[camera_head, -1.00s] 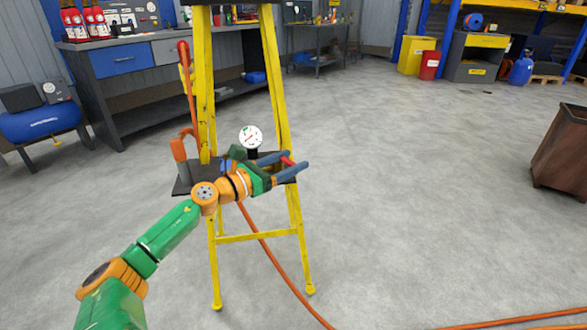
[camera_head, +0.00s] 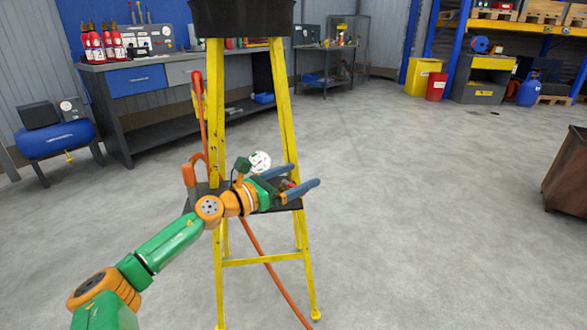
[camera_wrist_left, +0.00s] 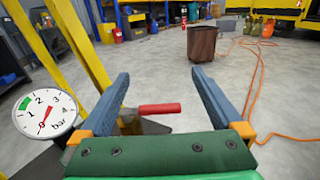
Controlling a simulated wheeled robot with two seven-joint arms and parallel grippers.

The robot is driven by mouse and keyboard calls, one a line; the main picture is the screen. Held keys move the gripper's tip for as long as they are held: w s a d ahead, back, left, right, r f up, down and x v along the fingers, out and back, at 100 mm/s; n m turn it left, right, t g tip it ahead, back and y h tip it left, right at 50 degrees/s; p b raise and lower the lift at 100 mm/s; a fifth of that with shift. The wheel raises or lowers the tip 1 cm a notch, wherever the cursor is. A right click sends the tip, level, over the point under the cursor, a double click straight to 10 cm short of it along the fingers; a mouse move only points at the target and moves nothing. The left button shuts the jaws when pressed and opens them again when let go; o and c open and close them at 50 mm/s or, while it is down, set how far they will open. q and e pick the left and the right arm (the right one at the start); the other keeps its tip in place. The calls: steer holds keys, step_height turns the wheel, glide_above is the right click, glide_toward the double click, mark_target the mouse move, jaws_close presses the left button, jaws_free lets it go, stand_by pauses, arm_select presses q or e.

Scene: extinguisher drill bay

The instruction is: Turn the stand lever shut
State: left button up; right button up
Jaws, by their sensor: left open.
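The yellow stand (camera_head: 216,120) has a small dark shelf (camera_head: 292,204) with a white round gauge (camera_head: 260,159), partly covered by my left gripper. The gauge also shows at the left of the left wrist view (camera_wrist_left: 46,115). The red-handled lever (camera_wrist_left: 159,108) lies crosswise between the open blue fingers of my left gripper (camera_wrist_left: 160,75), near their base. In the head view only a small red bit of the lever (camera_head: 291,184) shows between the fingers of the left gripper (camera_head: 306,175). I cannot tell whether a finger touches it. My right gripper is out of view.
An orange hose (camera_head: 262,260) runs down from the stand to the floor. A grey workbench (camera_head: 160,105) and a blue compressor (camera_head: 55,142) stand at the left. A brown bin (camera_head: 567,175) stands at the right. The floor between is clear.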

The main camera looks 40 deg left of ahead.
arm_select(q)
steer(key=s+d+r+p, duration=0.8)
steer(key=s+r+p, duration=0.1)
steer(key=p, duration=0.3)
steer(key=shift+s+d+p, duration=0.15)
steer(key=shift+s+p, duration=0.15)
steer(key=shift+s, duration=0.55)
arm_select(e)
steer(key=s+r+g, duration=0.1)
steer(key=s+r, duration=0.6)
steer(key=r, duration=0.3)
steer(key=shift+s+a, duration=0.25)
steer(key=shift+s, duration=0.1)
arm_select(q)
steer(key=shift+r, duration=0.1)
